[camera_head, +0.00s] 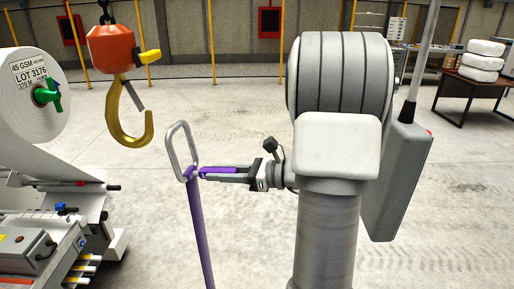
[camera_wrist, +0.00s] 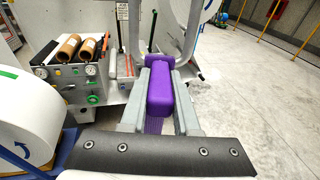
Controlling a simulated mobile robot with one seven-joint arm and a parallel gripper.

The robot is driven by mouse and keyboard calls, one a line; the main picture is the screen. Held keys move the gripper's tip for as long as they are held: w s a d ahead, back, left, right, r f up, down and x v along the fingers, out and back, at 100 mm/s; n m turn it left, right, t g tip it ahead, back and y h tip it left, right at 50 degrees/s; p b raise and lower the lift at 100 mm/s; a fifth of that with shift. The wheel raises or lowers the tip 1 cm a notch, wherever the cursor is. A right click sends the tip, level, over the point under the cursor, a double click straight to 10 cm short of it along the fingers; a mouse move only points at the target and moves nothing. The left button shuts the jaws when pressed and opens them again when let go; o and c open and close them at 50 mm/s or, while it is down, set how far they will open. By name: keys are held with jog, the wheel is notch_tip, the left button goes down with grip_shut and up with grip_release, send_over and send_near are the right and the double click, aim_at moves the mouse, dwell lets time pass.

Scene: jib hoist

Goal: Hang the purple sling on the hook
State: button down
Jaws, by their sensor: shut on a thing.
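The purple sling (camera_head: 201,235) hangs down from a grey metal link (camera_head: 183,143) at its top. My gripper (camera_head: 203,173) is shut on the sling just below the link; in the wrist view the purple block of the sling (camera_wrist: 160,90) sits between the two fingers. The yellow hook (camera_head: 128,122) hangs from an orange hoist block (camera_head: 112,48) at upper left, with a thin grey latch across its mouth. The link is to the right of the hook in the head view, a little lower and apart from it. The sling's lower end is out of view.
A machine with a large white roll (camera_head: 25,95) and a control box (camera_head: 25,252) stands at the left, close to the sling. A dark table (camera_head: 478,90) with stacked white sacks is at the back right. The floor behind is clear.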

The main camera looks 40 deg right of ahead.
jog(key=s+d+r, duration=0.5)
jog(key=s+r, duration=0.3)
jog(key=r, duration=0.2)
jog(key=b, duration=0.2)
send_near(172, 150)
jog(key=shift+w+d+f+h, duration=0.2)
jog(key=shift+w+d+h, duration=0.2)
jog(key=shift+w+d, duration=0.1)
jog(key=shift+a, duration=0.1)
jog(key=shift+w+a+f, duration=0.15)
jog(key=shift+w+a, duration=0.85)
jog(key=shift+a, duration=0.25)
jog(key=shift+w+a+f, duration=0.1)
jog(key=shift+w+a, duration=0.8)
jog(key=shift+a, duration=0.3)
jog(key=shift+w+a, duration=0.15)
